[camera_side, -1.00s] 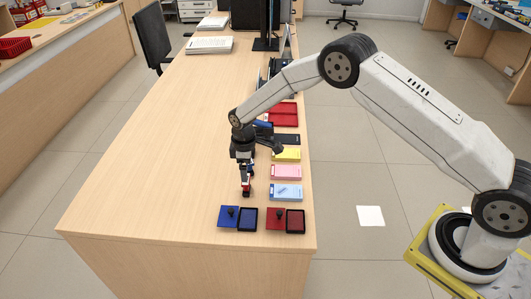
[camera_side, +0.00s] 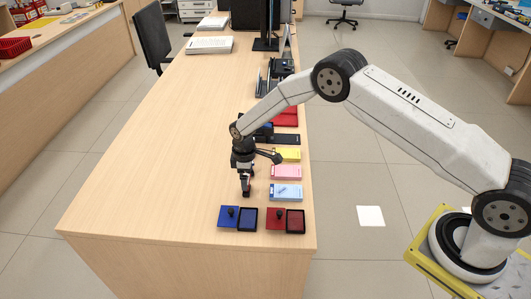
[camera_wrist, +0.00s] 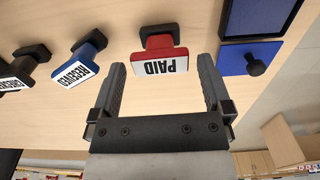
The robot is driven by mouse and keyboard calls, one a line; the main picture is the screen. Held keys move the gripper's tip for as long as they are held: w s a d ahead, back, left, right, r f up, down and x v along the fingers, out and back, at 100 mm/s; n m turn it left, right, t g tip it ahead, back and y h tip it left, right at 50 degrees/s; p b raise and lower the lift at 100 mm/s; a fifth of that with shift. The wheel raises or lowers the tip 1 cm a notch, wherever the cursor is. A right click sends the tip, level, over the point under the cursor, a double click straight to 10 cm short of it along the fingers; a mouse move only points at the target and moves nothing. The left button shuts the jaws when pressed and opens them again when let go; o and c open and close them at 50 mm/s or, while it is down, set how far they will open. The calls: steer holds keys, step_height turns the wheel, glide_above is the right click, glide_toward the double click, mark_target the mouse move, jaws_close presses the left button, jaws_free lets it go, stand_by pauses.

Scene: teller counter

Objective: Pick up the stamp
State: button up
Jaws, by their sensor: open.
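A stamp with a red body, black handle and white plate reading PAID (camera_wrist: 163,62) lies in the wrist view ahead of my gripper (camera_wrist: 161,68). The two fingers are open, one on each side of the stamp's line, with clear space between them and it. A blue stamp reading RECEIVED (camera_wrist: 80,62) and a dark stamp (camera_wrist: 27,65) are to its left. In the side view my gripper (camera_side: 246,191) is low over the counter, left of the light blue pad; its fingers largely hide what is beneath them.
On the counter (camera_side: 165,190), a blue ink pad (camera_side: 248,219) and a red ink pad (camera_side: 296,221) sit at the near edge. A light blue pad (camera_side: 286,194), pink pad (camera_side: 287,172) and yellow pad (camera_side: 291,155) line the right side. The left of the counter is clear.

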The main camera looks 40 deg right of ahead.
steer(key=shift+f, duration=1.95)
steer(key=c, duration=1.1)
steer(key=shift+r, duration=0.15)
